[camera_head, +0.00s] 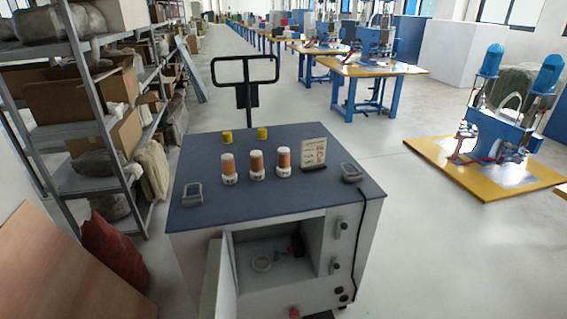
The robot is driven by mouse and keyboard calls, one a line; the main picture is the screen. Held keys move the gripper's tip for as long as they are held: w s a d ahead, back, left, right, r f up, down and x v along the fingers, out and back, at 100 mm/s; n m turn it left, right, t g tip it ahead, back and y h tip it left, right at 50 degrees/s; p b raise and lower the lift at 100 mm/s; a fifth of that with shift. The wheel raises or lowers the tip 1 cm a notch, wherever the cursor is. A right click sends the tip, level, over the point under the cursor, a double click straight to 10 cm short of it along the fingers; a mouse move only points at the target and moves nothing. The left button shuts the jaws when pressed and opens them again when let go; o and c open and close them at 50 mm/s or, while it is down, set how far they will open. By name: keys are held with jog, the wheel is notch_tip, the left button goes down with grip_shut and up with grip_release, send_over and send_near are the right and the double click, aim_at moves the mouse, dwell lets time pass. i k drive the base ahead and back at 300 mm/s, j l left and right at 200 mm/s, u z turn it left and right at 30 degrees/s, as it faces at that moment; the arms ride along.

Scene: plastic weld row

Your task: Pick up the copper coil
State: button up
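Three copper-coloured coils with white ends stand upright in a row on the dark top of a grey cabinet (315,209). They are the left coil (229,167), the middle coil (257,164) and the right coil (284,161). The coils stand apart from one another and look alike. My gripper is not in view, and nothing is seen touching the coils.
Two yellow cylinders (262,134) stand behind the coils. A small sign (314,153) stands right of them. The cabinet door (226,275) hangs open.

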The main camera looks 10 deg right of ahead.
aim_at(284, 169)
jog(key=i+l+u, duration=0.15)
jog(key=l+u, duration=0.55)
jog(key=i+l+u, duration=0.1)
jog(key=l+u, duration=0.25)
jog(key=l, duration=0.1)
